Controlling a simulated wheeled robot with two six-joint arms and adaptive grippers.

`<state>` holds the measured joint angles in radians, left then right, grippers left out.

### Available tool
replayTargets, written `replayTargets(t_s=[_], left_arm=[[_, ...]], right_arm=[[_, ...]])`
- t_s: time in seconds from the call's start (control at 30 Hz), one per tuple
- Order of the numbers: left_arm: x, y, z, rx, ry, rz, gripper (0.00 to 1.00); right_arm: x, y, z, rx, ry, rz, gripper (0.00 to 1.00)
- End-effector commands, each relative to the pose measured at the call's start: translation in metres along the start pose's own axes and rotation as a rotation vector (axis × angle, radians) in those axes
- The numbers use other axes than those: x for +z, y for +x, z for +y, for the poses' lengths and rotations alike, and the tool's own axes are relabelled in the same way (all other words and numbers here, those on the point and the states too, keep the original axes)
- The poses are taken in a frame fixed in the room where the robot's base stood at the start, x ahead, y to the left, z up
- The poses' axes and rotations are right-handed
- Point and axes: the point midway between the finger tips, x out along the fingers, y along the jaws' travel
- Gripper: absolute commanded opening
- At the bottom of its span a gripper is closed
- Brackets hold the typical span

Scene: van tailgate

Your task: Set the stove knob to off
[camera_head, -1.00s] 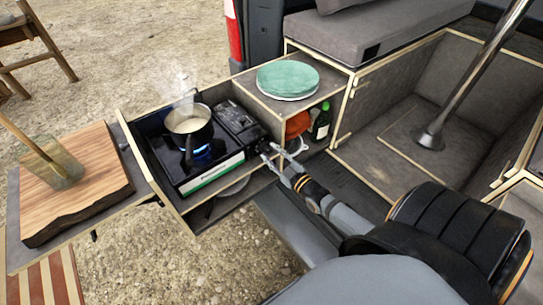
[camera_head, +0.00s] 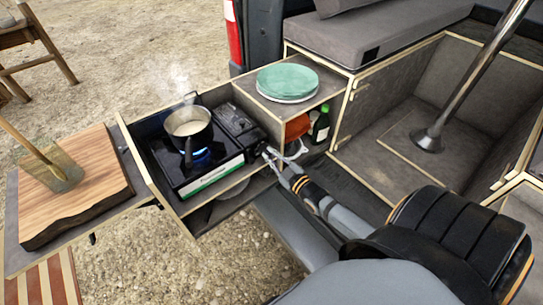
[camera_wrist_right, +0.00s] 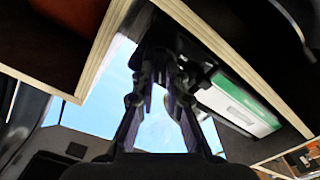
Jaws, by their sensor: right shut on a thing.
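The camping stove (camera_head: 215,172) sits in the pulled-out drawer, with a blue flame (camera_head: 201,156) lit under a steaming pot (camera_head: 188,128). My right gripper (camera_head: 268,153) is at the stove's right end, by its front panel. In the right wrist view my right gripper (camera_wrist_right: 161,72) has its fingertips closed together on a small dark part at the end of the stove, which I take to be the stove knob. The knob itself is mostly hidden by the fingers, and its setting cannot be read. The stove's green-and-white front strip (camera_wrist_right: 240,103) shows beside them. My left gripper is not in view.
The drawer's wooden rim (camera_head: 152,178) surrounds the stove. Green plates (camera_head: 287,80) are on the cabinet top, with a dark bottle (camera_head: 321,122) below.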

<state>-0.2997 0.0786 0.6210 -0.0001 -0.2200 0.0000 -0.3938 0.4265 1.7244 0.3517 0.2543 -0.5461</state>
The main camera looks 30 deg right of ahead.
Motion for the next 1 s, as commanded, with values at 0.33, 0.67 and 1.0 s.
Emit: replayTargets(t_s=[0.33,0.67,1.0], left_arm=[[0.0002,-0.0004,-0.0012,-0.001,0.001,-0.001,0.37],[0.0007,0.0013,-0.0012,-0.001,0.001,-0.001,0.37],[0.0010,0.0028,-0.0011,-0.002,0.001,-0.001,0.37]], right_arm=[[0.0011,-0.0003,0.0010,0.000,0.212,-0.002,0.00],[0.0021,-0.0003,0.0020,-0.001,0.450,-0.003,0.00],[0.0027,-0.0005,0.0027,0.000,0.589,-0.004,0.00]])
